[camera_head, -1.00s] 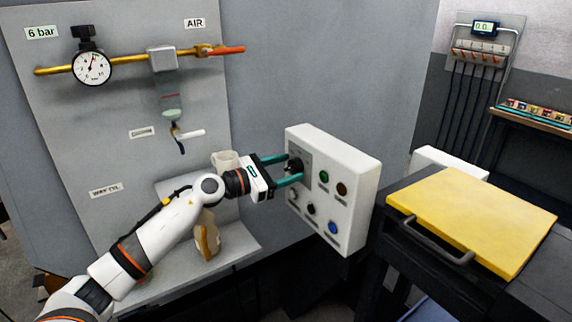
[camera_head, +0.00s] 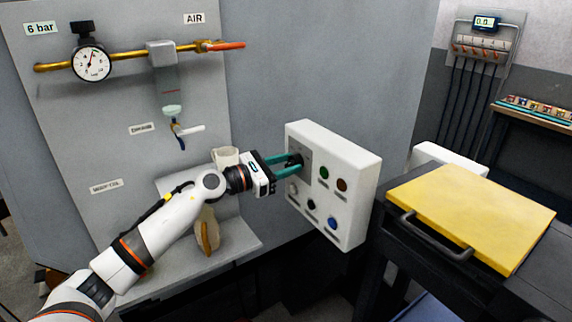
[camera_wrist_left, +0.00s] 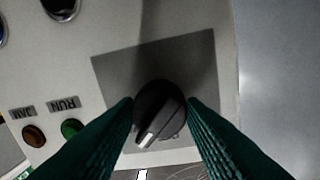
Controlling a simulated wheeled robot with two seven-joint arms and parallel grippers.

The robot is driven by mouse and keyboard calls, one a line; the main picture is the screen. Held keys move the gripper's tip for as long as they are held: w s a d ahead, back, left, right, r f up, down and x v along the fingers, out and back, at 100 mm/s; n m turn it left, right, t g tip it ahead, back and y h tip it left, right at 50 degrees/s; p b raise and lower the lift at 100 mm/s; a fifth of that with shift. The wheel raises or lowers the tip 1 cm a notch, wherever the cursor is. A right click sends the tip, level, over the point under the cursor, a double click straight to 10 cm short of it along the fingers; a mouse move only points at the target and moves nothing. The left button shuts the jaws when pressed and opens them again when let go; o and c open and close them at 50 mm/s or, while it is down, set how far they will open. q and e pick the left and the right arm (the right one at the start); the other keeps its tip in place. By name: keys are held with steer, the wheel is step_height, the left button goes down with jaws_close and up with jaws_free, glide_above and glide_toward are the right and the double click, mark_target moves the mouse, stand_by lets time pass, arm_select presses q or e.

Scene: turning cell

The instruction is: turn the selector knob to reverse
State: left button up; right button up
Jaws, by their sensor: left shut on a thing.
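The selector knob (camera_wrist_left: 158,115) is black with a white pointer mark, on a grey square plate on the white control box (camera_head: 361,200). In the left wrist view its white mark points down and slightly left. My left gripper (camera_head: 295,162) has its two teal fingers on either side of the knob and is shut on it; the fingertips (camera_wrist_left: 161,102) also show in the left wrist view. In the head view the fingers partly hide the knob. The lettering around the knob is not readable. My right gripper is not in view.
The box also carries a green lamp (camera_head: 324,173), a brown one (camera_head: 342,185), a black button (camera_head: 311,204) and a blue button (camera_head: 332,223). A yellow lid (camera_head: 475,215) with a grey handle is at the right. A panel with a gauge (camera_head: 91,64) and brass pipe stands behind my left arm.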

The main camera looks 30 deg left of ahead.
arm_select(q)
steer(key=n+p, duration=0.1)
steer(key=n, duration=0.4)
steer(key=n+p, duration=0.2)
steer(key=n, duration=0.2)
steer(key=shift+n+t, duration=0.3)
steer(key=n+p, duration=0.2)
steer(key=n, duration=0.3)
steer(key=shift+n+t+p, duration=0.3)
steer(key=shift+n, duration=0.1)
steer(key=n+p, duration=0.2)
steer(key=n, duration=0.2)
steer(key=shift+y, duration=0.4)
steer(key=shift+f+n, duration=0.1)
steer(key=shift+n, duration=0.3)
steer(key=o, duration=1)
steer(key=shift+s, duration=0.15)
